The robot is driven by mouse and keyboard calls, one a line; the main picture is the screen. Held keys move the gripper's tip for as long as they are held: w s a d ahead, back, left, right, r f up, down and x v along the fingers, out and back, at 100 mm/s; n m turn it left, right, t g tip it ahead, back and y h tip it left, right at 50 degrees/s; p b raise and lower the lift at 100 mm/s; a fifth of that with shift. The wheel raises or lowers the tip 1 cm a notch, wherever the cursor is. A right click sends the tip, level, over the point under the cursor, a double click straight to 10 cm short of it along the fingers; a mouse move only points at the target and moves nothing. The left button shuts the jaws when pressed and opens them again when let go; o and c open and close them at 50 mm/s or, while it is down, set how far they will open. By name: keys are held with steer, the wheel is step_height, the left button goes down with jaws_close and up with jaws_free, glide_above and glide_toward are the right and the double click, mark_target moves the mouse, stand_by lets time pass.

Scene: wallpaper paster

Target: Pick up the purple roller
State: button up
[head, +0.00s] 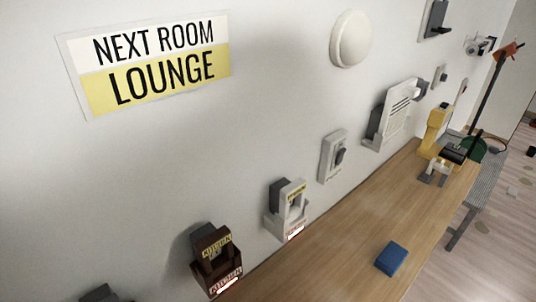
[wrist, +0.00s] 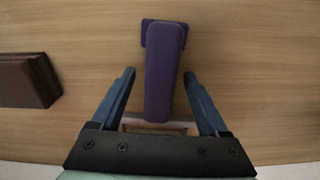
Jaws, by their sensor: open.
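The purple roller (wrist: 165,70) lies on the wooden surface in the wrist view, its long part pointing down the picture toward my gripper's palm. My gripper (wrist: 159,76) is open, with one blue finger on each side of the roller and a visible gap on both sides. The roller's lower end is close to the dark palm; a pale bar shows beneath it there. I cannot tell how high the fingers are above the surface. I cannot make out the roller or my gripper in the head view.
A dark brown block (wrist: 27,81) lies left of the fingers in the wrist view. In the head view, a long wooden counter (head: 335,262) runs along the wall with a blue block (head: 392,258) on it. A yellow device (head: 434,130) stands farther along. Boxes and switches line the wall.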

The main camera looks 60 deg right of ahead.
jaws_close()
steer(key=shift+r, duration=0.15)
stand_by(0.4)
